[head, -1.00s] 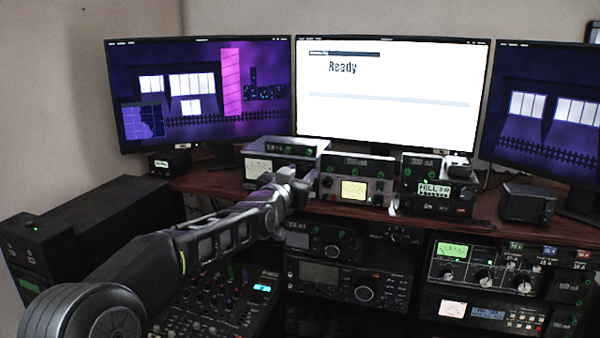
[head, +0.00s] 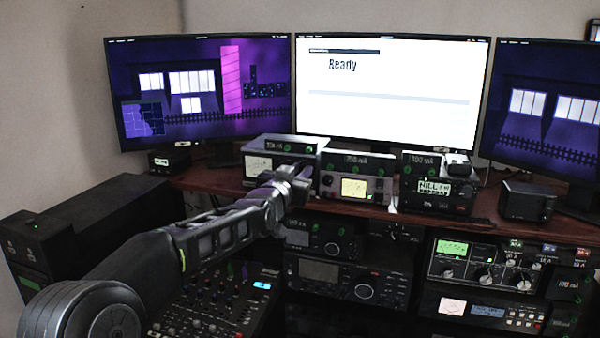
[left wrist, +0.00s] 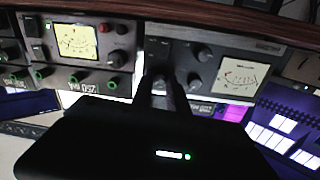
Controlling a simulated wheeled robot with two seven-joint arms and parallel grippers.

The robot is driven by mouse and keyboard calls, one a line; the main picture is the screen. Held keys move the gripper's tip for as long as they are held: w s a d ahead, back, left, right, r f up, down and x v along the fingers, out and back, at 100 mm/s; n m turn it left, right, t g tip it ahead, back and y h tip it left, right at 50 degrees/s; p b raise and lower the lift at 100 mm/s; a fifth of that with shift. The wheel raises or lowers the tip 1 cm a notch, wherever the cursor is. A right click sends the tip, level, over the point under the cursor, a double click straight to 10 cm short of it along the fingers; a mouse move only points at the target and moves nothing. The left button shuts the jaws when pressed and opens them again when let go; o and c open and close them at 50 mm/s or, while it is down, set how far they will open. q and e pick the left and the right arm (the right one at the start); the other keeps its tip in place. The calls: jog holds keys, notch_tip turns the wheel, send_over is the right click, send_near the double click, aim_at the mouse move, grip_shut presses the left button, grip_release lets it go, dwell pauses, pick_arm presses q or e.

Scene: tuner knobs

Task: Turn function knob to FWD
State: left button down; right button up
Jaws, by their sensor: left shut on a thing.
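The grey tuner box (head: 258,168) with a white meter stands on the wooden shelf, left of centre. My left gripper (head: 297,176) is at the right part of its front panel. In the left wrist view, the tuner panel (left wrist: 222,52) appears inverted, with its meter (left wrist: 238,77) at right. The fingers of the left gripper (left wrist: 165,88) are shut on a knob at the panel's other end. The fingers cover most of that knob, so its pointer and the setting labels cannot be read. Two other dark knobs (left wrist: 201,53) show between the fingers and the meter.
A second unit with a yellow meter (head: 354,189) stands close to the right of the tuner. A small radio (head: 436,188) stands farther right. Monitors (head: 390,95) rise behind. A mixer (head: 215,300) and rack radios (head: 350,280) lie below the shelf.

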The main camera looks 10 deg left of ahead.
pick_arm(q)
jog(key=n+b, duration=0.4)
jog(key=n, duration=0.4)
jog(key=n+b, duration=0.3)
jog(key=n, duration=0.5)
jog(key=shift+f+n+t+y+b, duration=0.15)
jog(key=shift+n+t+y+b, duration=0.15)
jog(key=shift+b, duration=0.05)
dwell(0.4)
